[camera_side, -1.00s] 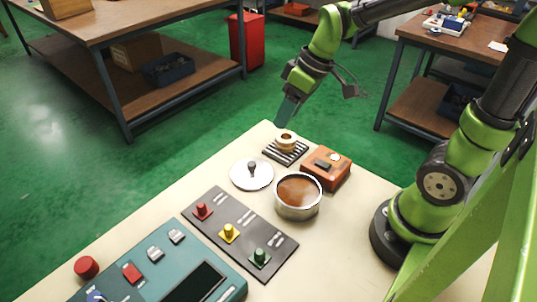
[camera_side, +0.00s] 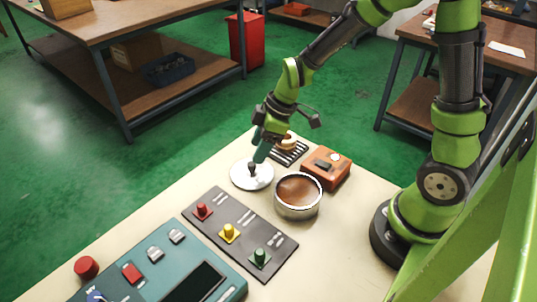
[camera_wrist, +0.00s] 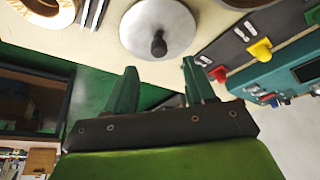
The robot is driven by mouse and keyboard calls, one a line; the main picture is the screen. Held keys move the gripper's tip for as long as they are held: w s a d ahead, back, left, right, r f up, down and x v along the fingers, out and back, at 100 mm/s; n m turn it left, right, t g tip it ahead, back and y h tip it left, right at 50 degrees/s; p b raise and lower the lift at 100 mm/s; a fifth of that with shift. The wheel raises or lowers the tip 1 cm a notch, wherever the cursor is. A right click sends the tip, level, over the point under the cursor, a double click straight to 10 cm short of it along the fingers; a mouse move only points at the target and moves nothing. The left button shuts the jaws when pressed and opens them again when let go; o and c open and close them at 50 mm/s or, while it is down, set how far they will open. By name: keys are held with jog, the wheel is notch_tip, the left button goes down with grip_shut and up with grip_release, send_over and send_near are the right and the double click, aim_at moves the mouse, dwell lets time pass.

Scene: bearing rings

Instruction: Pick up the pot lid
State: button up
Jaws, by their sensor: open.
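The pot lid (camera_side: 243,179) is a flat silver disc with a dark knob, lying on the cream table. In the wrist view the lid (camera_wrist: 140,27) shows at the top centre, with its knob (camera_wrist: 158,44) pointing toward me. My gripper (camera_side: 256,160) is just above the lid at its knob and covers part of it in the side view. In the wrist view my gripper (camera_wrist: 158,72) is open, its two green fingers apart, with the knob beyond and between the tips. I cannot tell whether the fingers touch the lid.
A pot of brown liquid (camera_side: 298,195) stands right of the lid. A striped rack (camera_side: 293,156) with a ring (camera_side: 287,141) and an orange box (camera_side: 332,168) lie behind. A dark panel with coloured knobs (camera_side: 240,236) and a teal console (camera_side: 150,271) are in front.

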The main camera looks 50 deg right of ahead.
aim_at(252, 169)
jog(key=shift+s+d+x, duration=0.1)
jog(key=shift+x, duration=1.4)
jog(key=shift+s+d+x, duration=0.1)
jog(key=shift+x, duration=1.4)
jog(key=shift+f, duration=0.1)
grip_shut()
